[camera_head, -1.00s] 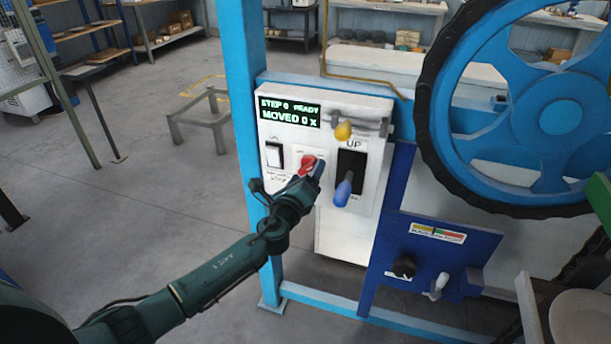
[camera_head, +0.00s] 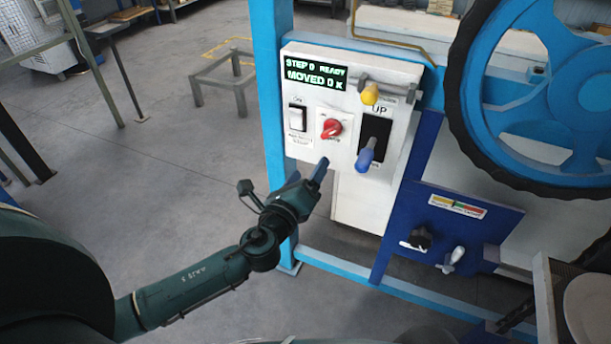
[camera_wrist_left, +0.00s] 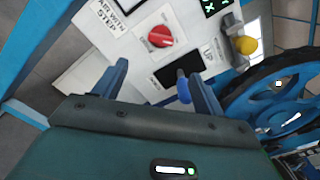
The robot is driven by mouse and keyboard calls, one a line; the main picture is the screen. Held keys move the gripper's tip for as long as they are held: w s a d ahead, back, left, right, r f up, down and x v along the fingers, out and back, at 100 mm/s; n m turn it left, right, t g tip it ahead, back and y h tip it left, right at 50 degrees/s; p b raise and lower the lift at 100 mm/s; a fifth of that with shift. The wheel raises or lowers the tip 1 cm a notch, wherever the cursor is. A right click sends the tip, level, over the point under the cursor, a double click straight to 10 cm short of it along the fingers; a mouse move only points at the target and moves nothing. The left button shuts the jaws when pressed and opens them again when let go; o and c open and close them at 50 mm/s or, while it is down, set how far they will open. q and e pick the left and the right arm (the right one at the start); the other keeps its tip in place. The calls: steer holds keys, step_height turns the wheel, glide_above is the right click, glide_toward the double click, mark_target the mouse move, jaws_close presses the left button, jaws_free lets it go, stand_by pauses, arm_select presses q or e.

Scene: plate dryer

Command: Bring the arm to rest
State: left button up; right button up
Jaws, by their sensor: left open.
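My left gripper (camera_head: 318,172) is in front of the white control box (camera_head: 350,205), just below and left of the red knob (camera_head: 331,128). It holds nothing and stands apart from the knob. In the left wrist view its two open fingers (camera_wrist_left: 150,82) point at the box, with the red knob (camera_wrist_left: 160,36) beyond them and a blue-handled lever (camera_wrist_left: 184,92) partly behind one finger. My right gripper is not in view.
The box carries a display reading "STEP 0 READY, MOVED 0" (camera_head: 315,75), a white switch (camera_head: 297,117), a yellow knob (camera_head: 370,94) and the blue lever (camera_head: 365,158). A blue post (camera_head: 270,90) and a large blue wheel (camera_head: 540,90) flank it. Open floor (camera_head: 190,200) lies left.

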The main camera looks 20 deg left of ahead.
arm_select(q)
steer(key=shift+s, duration=0.25)
steer(key=s+d+f+n+g+h, duration=0.1)
steer(key=s+d+f+n+g, duration=0.1)
steer(key=s+f+n, duration=0.5)
steer(key=s+d+f+n+g+h+p, duration=0.1)
steer(key=s+f+n+g, duration=0.4)
steer(key=s+n, duration=0.8)
step_height(320, 180, down, 3)
steer(key=d+n, duration=0.1)
steer(key=n, duration=0.3)
steer(key=shift+s+d+h, duration=0.3)
steer(key=shift+s, duration=0.05)
steer(key=shift+r, duration=0.1)
